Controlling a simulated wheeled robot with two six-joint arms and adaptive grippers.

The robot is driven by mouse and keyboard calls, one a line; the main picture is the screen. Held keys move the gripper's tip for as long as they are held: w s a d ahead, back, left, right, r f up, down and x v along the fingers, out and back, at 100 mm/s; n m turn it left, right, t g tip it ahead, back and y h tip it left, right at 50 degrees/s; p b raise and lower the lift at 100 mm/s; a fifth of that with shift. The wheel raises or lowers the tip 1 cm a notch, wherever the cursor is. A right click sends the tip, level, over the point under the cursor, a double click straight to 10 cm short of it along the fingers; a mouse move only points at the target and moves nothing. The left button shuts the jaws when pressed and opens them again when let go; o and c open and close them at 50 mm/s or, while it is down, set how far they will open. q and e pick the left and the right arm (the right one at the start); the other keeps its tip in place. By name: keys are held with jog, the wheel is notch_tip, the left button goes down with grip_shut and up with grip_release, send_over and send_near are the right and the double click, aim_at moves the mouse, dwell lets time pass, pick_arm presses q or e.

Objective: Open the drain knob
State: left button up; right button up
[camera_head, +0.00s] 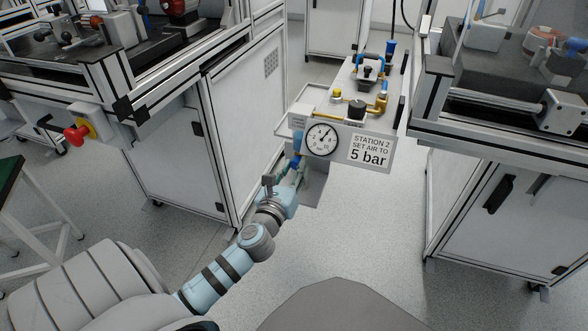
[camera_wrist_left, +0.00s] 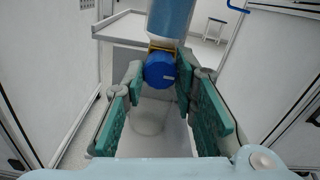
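The drain knob (camera_wrist_left: 160,71) is a round blue knob with a small white mark, under a blue cylinder (camera_wrist_left: 170,18) with a yellow band between them. My left gripper (camera_wrist_left: 159,74) has green-padded fingers spread apart, with one fingertip on each side of the knob. A small gap shows on the left; on the right I cannot tell whether the finger touches. In the head view my left gripper (camera_head: 293,175) reaches up under the front left of the station, and the knob is hard to make out there. My right gripper is not in view.
Brass fittings and a black knob (camera_head: 356,108) sit on top. White cabinets (camera_head: 240,120) stand left and right (camera_head: 500,215). The floor between is clear.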

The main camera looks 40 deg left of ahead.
pick_arm(q)
grip_shut()
